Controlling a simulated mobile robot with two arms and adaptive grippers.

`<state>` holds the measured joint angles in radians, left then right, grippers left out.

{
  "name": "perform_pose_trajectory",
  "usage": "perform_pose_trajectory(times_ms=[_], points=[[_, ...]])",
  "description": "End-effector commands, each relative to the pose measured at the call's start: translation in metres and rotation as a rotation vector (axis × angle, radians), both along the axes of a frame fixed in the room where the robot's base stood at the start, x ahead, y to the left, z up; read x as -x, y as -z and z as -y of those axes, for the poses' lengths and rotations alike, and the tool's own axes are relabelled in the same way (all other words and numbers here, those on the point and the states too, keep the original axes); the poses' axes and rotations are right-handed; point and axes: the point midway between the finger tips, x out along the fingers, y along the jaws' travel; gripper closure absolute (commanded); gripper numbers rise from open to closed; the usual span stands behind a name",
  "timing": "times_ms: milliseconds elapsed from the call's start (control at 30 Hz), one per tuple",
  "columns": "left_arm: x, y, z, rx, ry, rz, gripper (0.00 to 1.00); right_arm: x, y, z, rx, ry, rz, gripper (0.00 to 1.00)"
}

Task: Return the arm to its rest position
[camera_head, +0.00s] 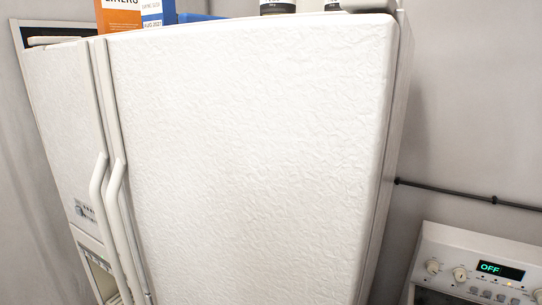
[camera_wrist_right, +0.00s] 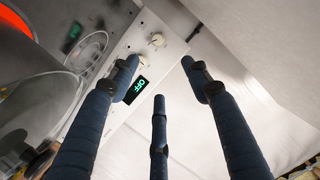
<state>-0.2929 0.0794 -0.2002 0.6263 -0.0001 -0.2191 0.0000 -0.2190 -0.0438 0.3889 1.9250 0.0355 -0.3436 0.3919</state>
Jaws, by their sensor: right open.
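My right gripper (camera_wrist_right: 158,85) shows in the right wrist view. Its dark blue wrapped fingers are spread apart with nothing between them. Beyond the fingers is the stove's control panel (camera_wrist_right: 170,50), with white knobs and a green OFF display (camera_wrist_right: 138,88). My right gripper appears apart from the panel. Neither arm shows in the head view, and my left gripper is not in view.
A large white textured refrigerator (camera_head: 250,140) with two long door handles fills the head view. An orange and blue box (camera_head: 135,15) and dark containers (camera_head: 278,6) stand on top. The stove (camera_head: 480,265) is at the lower right, and a dark pipe (camera_head: 450,190) runs along the wall.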

Motion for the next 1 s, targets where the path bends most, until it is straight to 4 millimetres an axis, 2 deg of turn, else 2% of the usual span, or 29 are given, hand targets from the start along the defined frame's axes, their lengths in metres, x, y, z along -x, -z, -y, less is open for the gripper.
perform_pose_trajectory(times_ms=[100,267,400,500,700,1000], points=[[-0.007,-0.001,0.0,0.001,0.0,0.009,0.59,0.009,0.015,-0.027,0.021,-0.066,-0.113,0.52],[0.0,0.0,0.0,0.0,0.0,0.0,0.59,0.034,0.042,-0.075,0.059,-0.187,-0.313,0.52],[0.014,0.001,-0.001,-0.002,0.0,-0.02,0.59,0.082,0.07,-0.13,0.106,-0.339,-0.549,0.52],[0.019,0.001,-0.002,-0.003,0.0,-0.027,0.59,0.12,0.084,-0.161,0.136,-0.439,-0.693,0.52],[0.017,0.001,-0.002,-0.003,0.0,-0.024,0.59,0.184,0.097,-0.197,0.176,-0.584,-0.893,0.52],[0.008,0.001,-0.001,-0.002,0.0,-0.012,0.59,0.266,0.098,-0.229,0.218,-0.76,-1.111,0.52]])
